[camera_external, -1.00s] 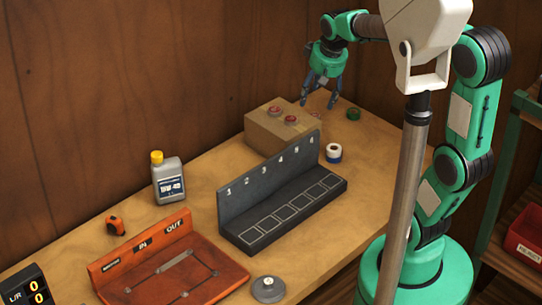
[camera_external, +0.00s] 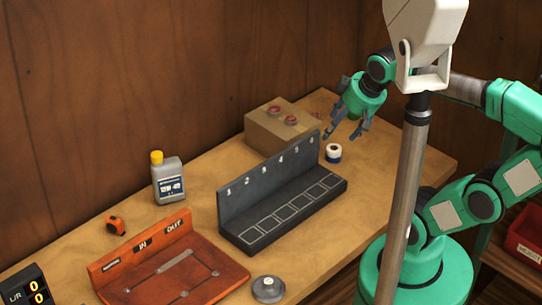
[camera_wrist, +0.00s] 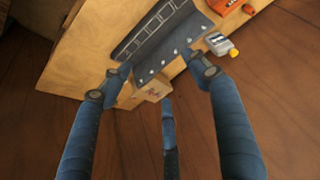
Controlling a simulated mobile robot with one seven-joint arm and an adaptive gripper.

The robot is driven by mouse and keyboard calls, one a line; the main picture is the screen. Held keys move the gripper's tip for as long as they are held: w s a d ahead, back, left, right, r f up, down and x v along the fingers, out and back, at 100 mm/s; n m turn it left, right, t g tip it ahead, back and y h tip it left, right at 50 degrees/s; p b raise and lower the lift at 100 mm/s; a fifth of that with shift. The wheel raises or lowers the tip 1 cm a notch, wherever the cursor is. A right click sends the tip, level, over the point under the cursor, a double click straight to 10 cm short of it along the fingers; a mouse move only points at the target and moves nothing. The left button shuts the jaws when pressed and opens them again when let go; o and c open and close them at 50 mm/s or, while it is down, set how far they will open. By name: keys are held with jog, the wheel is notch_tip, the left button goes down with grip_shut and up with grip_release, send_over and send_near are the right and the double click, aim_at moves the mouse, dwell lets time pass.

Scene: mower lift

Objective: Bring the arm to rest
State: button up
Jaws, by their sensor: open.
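My gripper (camera_external: 345,130) is open and empty in the external view. It hangs in the air above the right end of the bench, near the white and blue tape roll (camera_external: 333,153). In the wrist view its blue fingers (camera_wrist: 160,85) are spread apart with nothing between them.
The workbench (camera_external: 300,270) holds a numbered black rack (camera_external: 235,205), a cardboard box (camera_external: 262,130) with red items on top, an oil bottle (camera_external: 168,180), an orange IN/OUT tray (camera_external: 215,285) and a grey disc (camera_external: 268,289). A pole-mounted white fixture (camera_external: 425,45) stands in front.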

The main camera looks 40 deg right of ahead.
notch_tip(320, 180, down, 4)
jog(key=b, duration=0.4)
dwell(1.5)
